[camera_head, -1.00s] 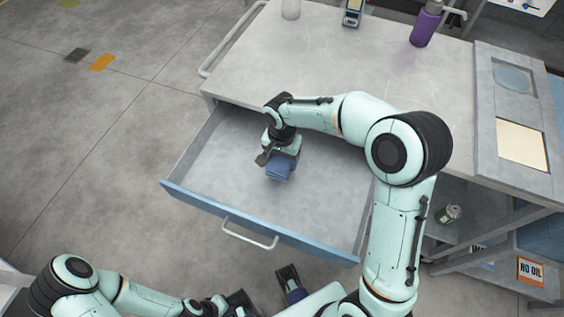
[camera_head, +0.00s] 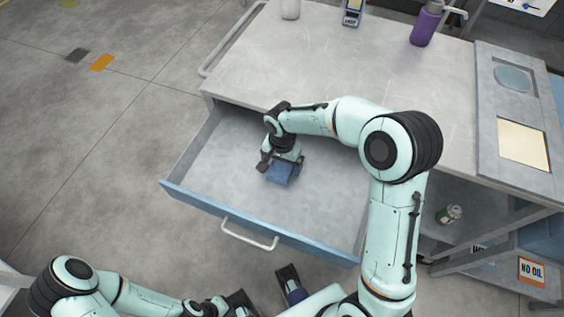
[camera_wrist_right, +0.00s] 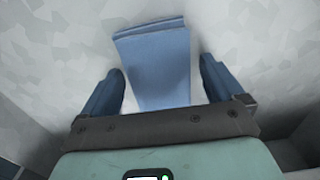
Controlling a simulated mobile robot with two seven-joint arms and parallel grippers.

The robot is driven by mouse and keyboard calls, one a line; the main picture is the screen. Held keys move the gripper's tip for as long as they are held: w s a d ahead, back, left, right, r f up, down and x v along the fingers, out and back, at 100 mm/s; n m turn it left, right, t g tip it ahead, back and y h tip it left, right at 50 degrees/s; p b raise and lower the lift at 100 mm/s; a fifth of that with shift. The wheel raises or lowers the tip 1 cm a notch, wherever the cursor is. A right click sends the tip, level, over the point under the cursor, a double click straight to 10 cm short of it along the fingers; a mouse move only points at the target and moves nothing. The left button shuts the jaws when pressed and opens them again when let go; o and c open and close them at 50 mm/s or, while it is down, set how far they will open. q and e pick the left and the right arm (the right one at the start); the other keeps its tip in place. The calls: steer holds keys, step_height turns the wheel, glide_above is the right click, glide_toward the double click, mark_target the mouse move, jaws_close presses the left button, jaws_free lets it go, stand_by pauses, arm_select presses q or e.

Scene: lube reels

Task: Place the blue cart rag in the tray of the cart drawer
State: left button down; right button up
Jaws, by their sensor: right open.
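The blue cart rag (camera_head: 280,173) is a small folded cloth in the tray of the pulled-out cart drawer (camera_head: 215,165). My right gripper (camera_head: 280,165) is over it, inside the drawer. In the right wrist view the rag (camera_wrist_right: 158,65) lies between the two spread fingers of my right gripper (camera_wrist_right: 158,88), with a gap on each side. It seems to rest on the grey tray floor. My left gripper (camera_head: 268,290) is at the bottom of the head view, outside the drawer and partly cut off; its jaw opening is unclear.
The drawer's blue front (camera_head: 300,245) has a pale handle (camera_head: 250,234). The cart top (camera_head: 300,60) carries a purple bottle (camera_head: 426,24), a handheld device (camera_head: 352,12) and a white container (camera_head: 290,9). A can (camera_head: 449,214) stands on a lower shelf. The drawer floor around the rag is clear.

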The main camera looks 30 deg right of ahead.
mark_target(282, 165)
step_height(282, 165, up, 12)
steer(key=p, duration=0.1)
steer(key=shift+r, duration=0.15)
stand_by(0.6)
